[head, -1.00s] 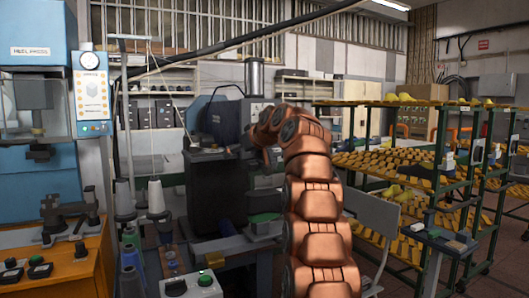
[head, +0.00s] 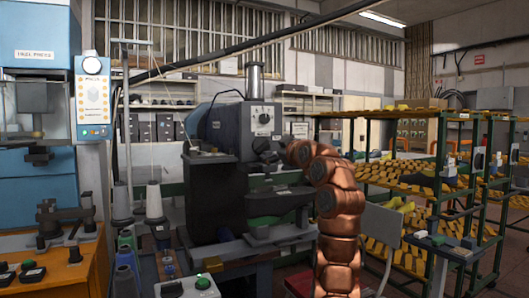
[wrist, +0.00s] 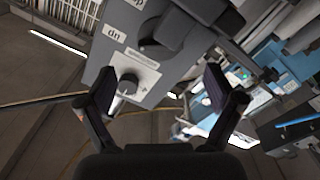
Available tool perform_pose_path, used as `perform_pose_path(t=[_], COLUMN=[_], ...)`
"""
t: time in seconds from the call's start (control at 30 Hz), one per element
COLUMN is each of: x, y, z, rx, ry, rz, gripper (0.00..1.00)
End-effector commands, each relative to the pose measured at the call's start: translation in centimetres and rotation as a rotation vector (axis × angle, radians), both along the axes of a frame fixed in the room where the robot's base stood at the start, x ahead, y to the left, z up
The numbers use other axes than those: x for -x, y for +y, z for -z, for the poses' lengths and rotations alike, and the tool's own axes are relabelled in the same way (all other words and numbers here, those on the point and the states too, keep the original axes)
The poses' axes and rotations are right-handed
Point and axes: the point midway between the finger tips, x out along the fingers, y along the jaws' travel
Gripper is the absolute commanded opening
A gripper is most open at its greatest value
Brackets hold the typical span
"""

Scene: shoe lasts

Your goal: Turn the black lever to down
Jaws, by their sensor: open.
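The black lever (wrist: 172,28) shows at the top of the wrist view, on a grey machine panel (wrist: 100,62) with small white labels. Its exact setting is hard to tell from this tilted view. My gripper (wrist: 160,82) is open and empty, its two dark fingers apart. The lever lies beyond the fingertips, up and a little to the right of the middle, and no contact shows. A round knob (wrist: 127,84) sits on the panel near the left finger. In the head view, my copper arm reaches the grey machine (head: 222,128), and the gripper is small and dark there.
Green racks (head: 440,150) with yellow shoe lasts stand on the right. A blue press (head: 40,100) and an orange bench (head: 75,268) are on the left. Thread cones (head: 153,200) stand before the machine. A grey chair-like panel (head: 383,228) is right of my arm.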

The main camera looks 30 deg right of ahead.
Motion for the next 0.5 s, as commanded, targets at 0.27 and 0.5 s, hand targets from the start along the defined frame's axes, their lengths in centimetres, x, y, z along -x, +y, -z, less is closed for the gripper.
perform_pose_path(t=[0.27, 0.5], x=[-2.3, -4.5], y=[-0.2, -0.4], z=[-0.1, 0.1], rx=[0.003, 0.001], ry=[0.002, 0.002], rz=[-0.002, -0.002], gripper=[0.92, 0.92])
